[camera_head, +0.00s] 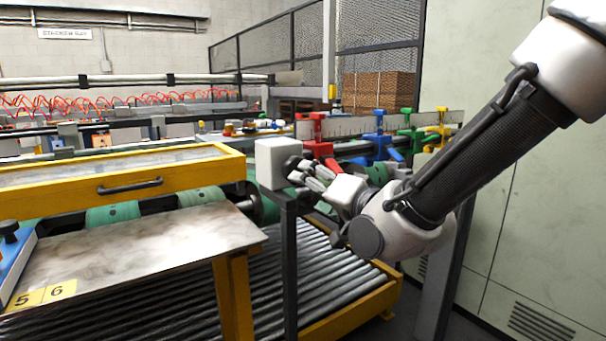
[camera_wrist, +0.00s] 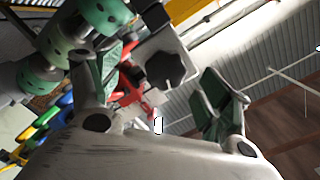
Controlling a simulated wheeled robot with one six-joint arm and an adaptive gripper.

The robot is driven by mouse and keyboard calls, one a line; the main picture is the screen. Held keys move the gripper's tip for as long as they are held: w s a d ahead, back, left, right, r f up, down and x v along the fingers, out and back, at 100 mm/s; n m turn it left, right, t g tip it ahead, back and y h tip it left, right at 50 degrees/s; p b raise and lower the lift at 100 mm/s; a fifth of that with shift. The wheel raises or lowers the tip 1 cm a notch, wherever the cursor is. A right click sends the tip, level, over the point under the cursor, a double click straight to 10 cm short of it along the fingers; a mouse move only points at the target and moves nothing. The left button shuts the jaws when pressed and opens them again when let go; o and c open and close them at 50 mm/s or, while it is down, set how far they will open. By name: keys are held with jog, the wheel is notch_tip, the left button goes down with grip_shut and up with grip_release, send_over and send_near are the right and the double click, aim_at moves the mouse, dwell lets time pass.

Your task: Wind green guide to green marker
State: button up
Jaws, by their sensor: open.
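The green guide (camera_head: 408,131) stands on the ruled rail (camera_head: 345,127) in the head view, between the blue guide (camera_head: 379,135) and the yellow guide (camera_head: 441,128). Part of it shows as a small green shape (camera_wrist: 44,117) at the left of the wrist view. I cannot make out a green marker on the rail. My gripper (camera_head: 294,171) is open and empty, in front of the rail and left of the green guide, close to a pale block (camera_head: 277,163). In the wrist view my gripper's fingers (camera_wrist: 160,72) are spread, with a dark hexagonal knob between and beyond them.
The red guide (camera_head: 318,133) is at the rail's left part, behind my gripper. A dark post (camera_head: 289,260) carries the pale block. A roller conveyor (camera_head: 335,270) lies below. A yellow-framed cover (camera_head: 125,175) and metal table (camera_head: 140,245) fill the left. A pale cabinet (camera_head: 530,200) closes the right.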

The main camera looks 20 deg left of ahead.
aim_at(294, 169)
jog(key=shift+m+t, duration=0.4)
jog(key=shift+m, duration=0.1)
jog(key=x, duration=0.2)
jog(key=r+x, duration=0.1)
jog(key=x, duration=0.2)
jog(key=r+x, duration=0.1)
jog(key=x, duration=0.2)
jog(key=shift+w+d, duration=0.1)
jog(key=shift+c, duration=0.4)
jog(key=c, duration=0.9)
